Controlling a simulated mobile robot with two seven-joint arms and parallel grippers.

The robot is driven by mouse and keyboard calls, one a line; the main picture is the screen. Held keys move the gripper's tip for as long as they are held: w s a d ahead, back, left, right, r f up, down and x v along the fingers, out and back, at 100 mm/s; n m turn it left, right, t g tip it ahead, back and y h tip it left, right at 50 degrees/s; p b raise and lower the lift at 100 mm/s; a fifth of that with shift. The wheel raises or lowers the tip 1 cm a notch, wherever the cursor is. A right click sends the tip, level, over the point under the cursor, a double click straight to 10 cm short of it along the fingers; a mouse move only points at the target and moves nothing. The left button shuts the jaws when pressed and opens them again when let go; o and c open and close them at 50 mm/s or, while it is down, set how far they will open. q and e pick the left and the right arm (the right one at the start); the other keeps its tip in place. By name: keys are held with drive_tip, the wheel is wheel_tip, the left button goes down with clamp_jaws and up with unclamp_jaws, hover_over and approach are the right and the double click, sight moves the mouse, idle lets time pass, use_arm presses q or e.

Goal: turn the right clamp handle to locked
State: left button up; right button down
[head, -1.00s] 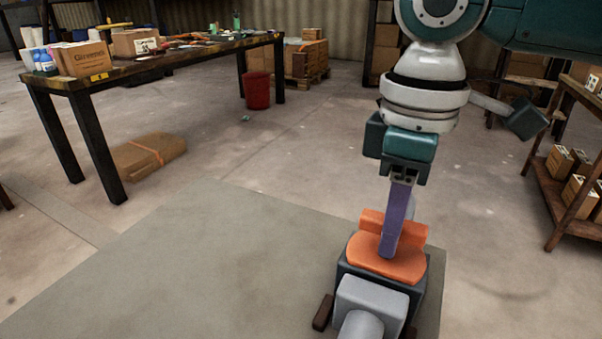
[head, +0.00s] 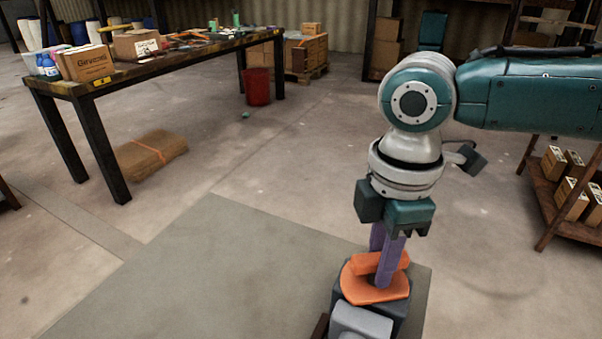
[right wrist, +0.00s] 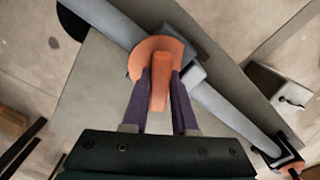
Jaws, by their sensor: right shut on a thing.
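The orange clamp handle (head: 362,264) is a thick bar over a flat orange disc (head: 358,290), on top of a dark block. My right gripper (head: 384,270) comes down from above, its purple fingers shut on the bar from both sides. In the right wrist view the handle (right wrist: 160,80) lies between the fingertips (right wrist: 160,88), in front of the disc (right wrist: 150,46). There the bar lies at a slant to the grey pipe (right wrist: 222,105). No locked mark is visible. My left gripper is not in view.
A second fitting with orange parts (right wrist: 285,160) sits at the pipe's lower right end in the wrist view. A grey platform (head: 215,275) lies clear to the left. A workbench (head: 110,84) with boxes stands at the far left, and a shelf (head: 550,205) stands at right.

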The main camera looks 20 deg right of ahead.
drive_tip(key=n+p, duration=0.1)
drive_tip(key=n, duration=0.2)
drive_tip(key=shift+r, duration=0.2)
drive_tip(key=n+p, duration=0.1)
drive_tip(key=n, duration=0.1)
drive_tip(key=shift+f+n, duration=0.1)
drive_tip(key=shift+n, duration=0.2)
drive_tip(key=n+p, duration=0.1)
drive_tip(key=n, duration=0.4)
drive_tip(key=shift+a+n, duration=0.1)
drive_tip(key=shift+n, duration=0.2)
drive_tip(key=c, duration=0.7)
unclamp_jaws()
drive_tip(key=shift+f, duration=0.1)
wheel_tip(320, 180, up, 10)
drive_tip(key=p, duration=0.2)
drive_tip(key=shift+p, duration=0.3)
